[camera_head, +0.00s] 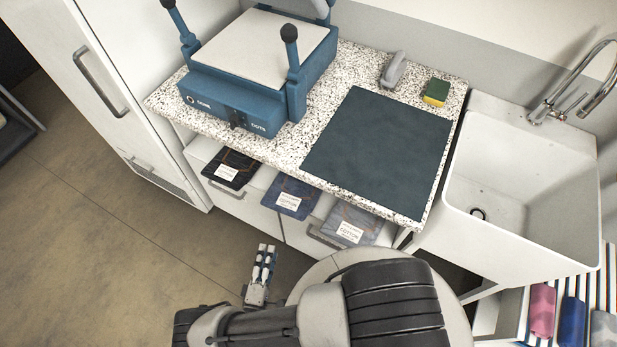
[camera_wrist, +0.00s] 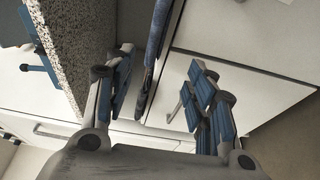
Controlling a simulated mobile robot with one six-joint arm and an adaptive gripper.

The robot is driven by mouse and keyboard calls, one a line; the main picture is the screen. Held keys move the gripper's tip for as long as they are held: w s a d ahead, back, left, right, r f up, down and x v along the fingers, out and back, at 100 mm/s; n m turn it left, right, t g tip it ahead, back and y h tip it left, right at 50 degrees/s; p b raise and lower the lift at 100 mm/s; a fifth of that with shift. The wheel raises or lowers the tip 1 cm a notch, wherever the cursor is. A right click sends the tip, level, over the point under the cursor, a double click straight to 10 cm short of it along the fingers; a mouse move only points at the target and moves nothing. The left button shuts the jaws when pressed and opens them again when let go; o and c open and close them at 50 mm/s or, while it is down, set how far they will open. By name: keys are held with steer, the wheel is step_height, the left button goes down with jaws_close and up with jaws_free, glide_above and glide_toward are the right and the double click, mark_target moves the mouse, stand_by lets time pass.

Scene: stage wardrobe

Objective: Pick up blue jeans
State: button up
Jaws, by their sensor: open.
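In the wrist view my gripper (camera_wrist: 160,70) is open, with one finger on each side. A blue denim edge (camera_wrist: 157,38) shows edge-on between the fingers, with darker cloth behind it; I see no grip on it. Which pair the darker cloth belongs to is unclear.
The speckled counter (camera_head: 335,75) carries a blue press (camera_head: 235,110), a dark mat (camera_head: 380,150), a grey handled tool (camera_head: 393,70) and a sponge (camera_head: 436,92). White drawers lie behind the jeans. A sink (camera_head: 510,190) stands right. Floor (camera_head: 110,240) at left is clear.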

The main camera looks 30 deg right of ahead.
steer(key=b, duration=0.1)
glide_toward(280, 207)
steer(key=w+d+f, duration=0.2)
steer(key=w+d, duration=0.1)
steer(key=w, duration=0.1)
steer(key=shift+a+r+b+x, duration=0.1)
steer(key=shift+b+x, duration=0.35)
steer(key=shift+x, duration=1)
steer(key=shift+a+r+b+x, duration=0.1)
steer(key=shift+b+x, duration=0.3)
steer(key=shift+x, duration=1.05)
steer(key=shift+w, duration=0.15)
steer(key=shift+c, duration=0.4)
jaws_close()
